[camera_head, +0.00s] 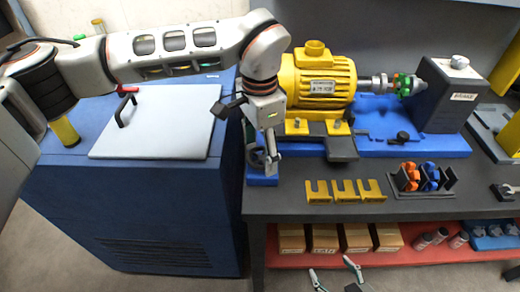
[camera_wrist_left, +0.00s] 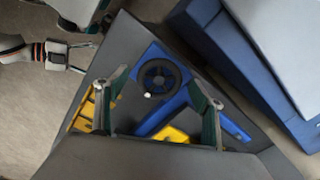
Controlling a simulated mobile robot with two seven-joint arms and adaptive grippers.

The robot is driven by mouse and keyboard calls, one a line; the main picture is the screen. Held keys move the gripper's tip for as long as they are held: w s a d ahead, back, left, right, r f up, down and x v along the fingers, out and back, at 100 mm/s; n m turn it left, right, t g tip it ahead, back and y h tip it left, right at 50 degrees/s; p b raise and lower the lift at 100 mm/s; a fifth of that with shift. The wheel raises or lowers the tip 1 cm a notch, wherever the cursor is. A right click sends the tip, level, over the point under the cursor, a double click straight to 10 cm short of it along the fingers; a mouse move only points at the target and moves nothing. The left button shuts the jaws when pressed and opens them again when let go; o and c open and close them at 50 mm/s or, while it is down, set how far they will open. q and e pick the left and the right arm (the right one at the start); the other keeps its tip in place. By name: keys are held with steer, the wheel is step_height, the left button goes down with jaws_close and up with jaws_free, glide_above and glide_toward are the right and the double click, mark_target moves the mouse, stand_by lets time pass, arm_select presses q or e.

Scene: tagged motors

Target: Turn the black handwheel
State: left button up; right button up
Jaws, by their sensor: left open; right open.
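The black handwheel (camera_wrist_left: 172,72) is a spoked ring with a small pale knob, lying on a blue mount in the left wrist view. In the head view the handwheel (camera_head: 257,158) is at the bench's left front corner, partly hidden by my left gripper. My left gripper (camera_wrist_left: 158,78) is open, its fingers on either side of the wheel in that picture; I cannot tell whether they touch it. It points down at the wheel in the head view (camera_head: 270,163). My right gripper (camera_head: 335,273) is open and empty, low in front of the shelf.
A yellow motor (camera_head: 318,85) stands on a blue base behind the wheel, with a grey box marked BRAKE (camera_head: 450,97) to the right. Yellow forked blocks (camera_head: 345,190) lie along the bench front. A blue cabinet (camera_head: 130,205) with a grey plate (camera_head: 160,125) stands left.

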arm_select(q)
steer(key=shift+f, duration=0.15)
steer(key=c, duration=1.1)
